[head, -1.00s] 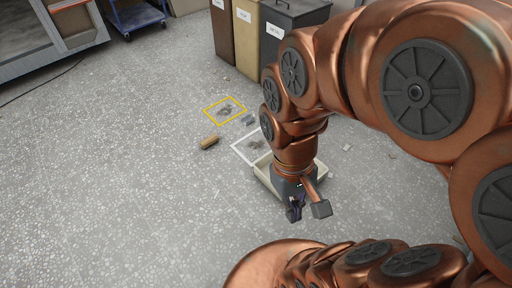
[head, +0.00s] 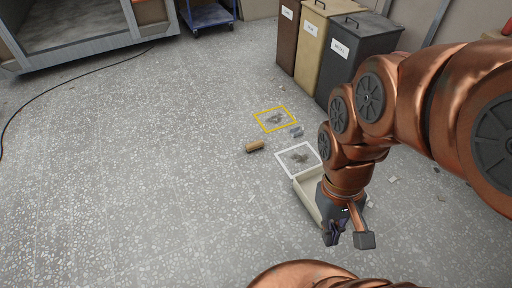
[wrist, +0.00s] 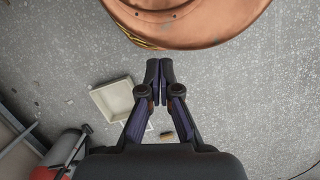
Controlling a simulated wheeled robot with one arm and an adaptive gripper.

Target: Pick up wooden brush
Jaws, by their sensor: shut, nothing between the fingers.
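The wooden brush (head: 255,146) is a small tan-brown block lying on the speckled grey floor, left of the white-framed square. A small brown piece (wrist: 167,135), perhaps the brush, shows beside my gripper's base in the wrist view. My gripper (head: 348,238) hangs at the lower right of the head view, in front of a pale tray and well apart from the brush. In the wrist view my gripper (wrist: 159,72) has its fingertips together with nothing between them.
A pale open tray (head: 307,197) is partly hidden behind my gripper. A yellow-framed square (head: 259,117) and a white-framed square (head: 281,157) lie near the brush. Several bins (head: 340,60) stand at the back. A blue cart (head: 208,18) is farther off. The left floor is mostly clear, with a cable.

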